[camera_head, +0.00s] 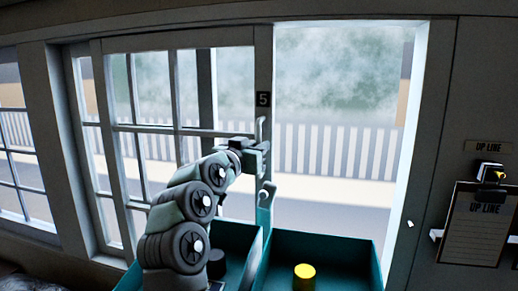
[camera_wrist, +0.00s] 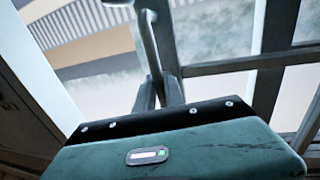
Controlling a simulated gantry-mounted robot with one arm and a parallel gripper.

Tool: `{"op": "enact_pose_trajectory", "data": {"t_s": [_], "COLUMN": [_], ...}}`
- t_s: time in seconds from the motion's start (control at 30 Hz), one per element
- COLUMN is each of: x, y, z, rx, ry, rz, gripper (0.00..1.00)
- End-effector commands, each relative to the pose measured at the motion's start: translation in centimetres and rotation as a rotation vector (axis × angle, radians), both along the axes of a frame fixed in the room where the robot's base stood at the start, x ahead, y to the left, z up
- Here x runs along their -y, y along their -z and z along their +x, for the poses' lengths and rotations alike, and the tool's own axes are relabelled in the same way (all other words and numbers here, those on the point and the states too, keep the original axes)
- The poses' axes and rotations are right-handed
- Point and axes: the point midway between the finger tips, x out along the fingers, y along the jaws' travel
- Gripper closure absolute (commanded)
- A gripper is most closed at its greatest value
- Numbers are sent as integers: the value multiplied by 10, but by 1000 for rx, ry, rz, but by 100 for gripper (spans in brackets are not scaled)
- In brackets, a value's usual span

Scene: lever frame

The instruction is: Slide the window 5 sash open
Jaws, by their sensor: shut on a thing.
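The window 5 sash (camera_head: 264,60) is a grey-framed, multi-pane sash with a black "5" plate (camera_head: 263,99) on its right stile. It stands over the left part of the opening, and the right part shows a clear gap. A pale upright handle (camera_head: 261,126) is on the stile below the plate. My gripper (camera_head: 262,150) is at the handle's lower part, its jaws shut on it. In the wrist view, my two fingers (camera_wrist: 159,93) close around the lower end of the curved handle (camera_wrist: 149,38); the exact contact is partly hidden.
Teal trays (camera_head: 330,245) stand below the window, with a yellow cylinder (camera_head: 304,277) and a dark one (camera_head: 216,264). The bright right jamb (camera_head: 418,130) bounds the open gap.

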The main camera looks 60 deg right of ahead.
Motion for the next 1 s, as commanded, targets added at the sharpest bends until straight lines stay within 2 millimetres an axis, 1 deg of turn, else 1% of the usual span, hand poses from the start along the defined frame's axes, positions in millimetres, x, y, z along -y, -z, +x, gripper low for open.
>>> {"op": "enact_pose_trajectory", "data": {"t_s": [0.3,0.33,0.57,0.87,0.97,1.0], "x": [-1,-1,0,-2,-10,-15], "y": [-2,-2,-1,0,1,1], "z": [1,0,0,0,-1,-1], "rx": [1,1,1,0,1,1], "ry": [-2,-1,-1,0,0,0], "rz": [-4,-4,-2,-1,-2,-4], "gripper": [100,84,65,65,65,65]}}
